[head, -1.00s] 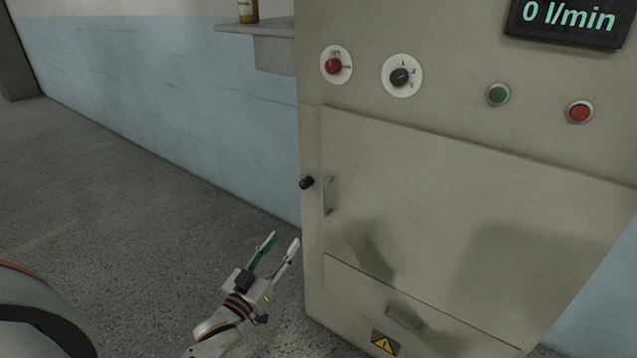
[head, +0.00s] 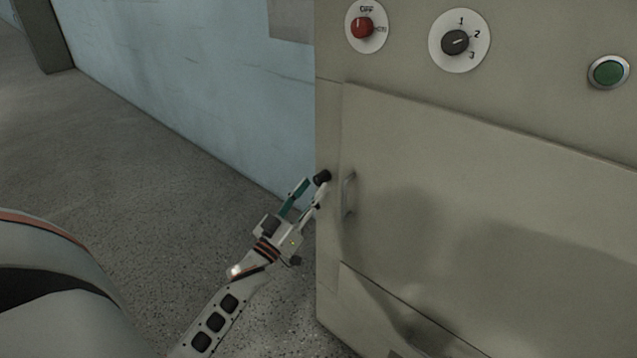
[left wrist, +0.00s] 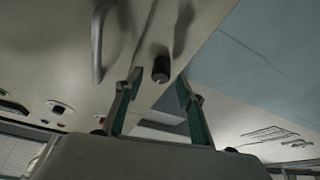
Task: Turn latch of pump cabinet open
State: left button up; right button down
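The pump cabinet (head: 480,190) is a beige metal box with a large door panel. The latch, a small black knob (head: 322,177), sticks out at the cabinet's left edge, left of the door handle (head: 348,195). It also shows in the left wrist view (left wrist: 161,68), between and beyond the fingertips. My left gripper (head: 312,188) is open, its fingertips close to the latch, one finger on each side of it in the wrist view. I cannot tell whether a finger touches it. My right gripper is not in view.
Above the door are a red OFF/ON switch (head: 362,27), a black rotary selector (head: 455,42) and a green button (head: 609,72). The blue wall (head: 190,80) stands behind. The floor (head: 130,160) left of the cabinet is clear.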

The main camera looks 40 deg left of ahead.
aim_at(322, 178)
pick_arm(q)
jog(key=shift+x, duration=1.5)
grip_shut()
